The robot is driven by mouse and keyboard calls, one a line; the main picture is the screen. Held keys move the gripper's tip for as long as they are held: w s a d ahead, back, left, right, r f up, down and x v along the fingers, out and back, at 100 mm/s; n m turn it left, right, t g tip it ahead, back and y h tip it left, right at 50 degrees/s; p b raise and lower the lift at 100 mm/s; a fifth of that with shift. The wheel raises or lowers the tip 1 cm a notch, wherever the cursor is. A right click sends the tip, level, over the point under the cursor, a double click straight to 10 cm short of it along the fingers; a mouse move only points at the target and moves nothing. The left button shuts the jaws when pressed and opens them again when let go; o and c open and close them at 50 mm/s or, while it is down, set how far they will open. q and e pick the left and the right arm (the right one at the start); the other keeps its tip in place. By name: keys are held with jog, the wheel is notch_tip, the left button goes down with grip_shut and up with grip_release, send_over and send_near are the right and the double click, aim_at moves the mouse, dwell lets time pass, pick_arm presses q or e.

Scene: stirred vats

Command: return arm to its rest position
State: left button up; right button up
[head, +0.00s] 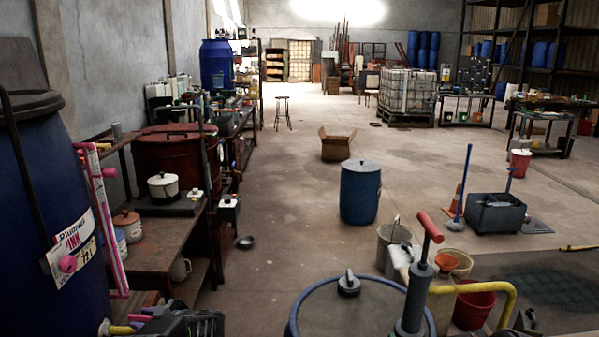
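My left gripper (178,323) shows as a dark shape at the bottom edge, left of centre, partly cut off by the frame. It is beside the large blue barrel and in front of the wooden bench. I cannot make out my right gripper.
A blue barrel (40,200) with a label and pink rods stands close at left. A bench (150,255) runs behind it. A lidded drum (350,305) and a red-handled pump (418,280) stand front centre. Open floor (290,215) lies beyond.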

pick_arm(q)
jog(key=d+f+m+t+h+b, duration=0.1)
jog(key=d+f+m+t+h, duration=0.5)
jog(key=f, duration=0.5)
jog(key=s+d+f+m+g+h+b, duration=0.25)
jog(key=s+d+f+g+h, duration=0.2)
jog(key=s+d+f, duration=0.7)
jog(key=s+d+f+m+g+h+b, duration=0.1)
jog(key=s+d, duration=0.4)
jog(key=s, duration=0.5)
jog(key=s+d+f+m+g+h+b, duration=0.2)
jog(key=s+d+f, duration=0.3)
jog(key=s, duration=0.6)
jog(key=s+d+f+m+g+h+b, duration=0.1)
jog(key=s+d+f+m+g+h, duration=0.2)
jog(key=s+d, duration=0.4)
jog(key=s+h, duration=0.1)
jog(key=s, duration=0.2)
jog(key=shift+s+d+f, duration=0.2)
jog(key=shift+s+d, duration=0.05)
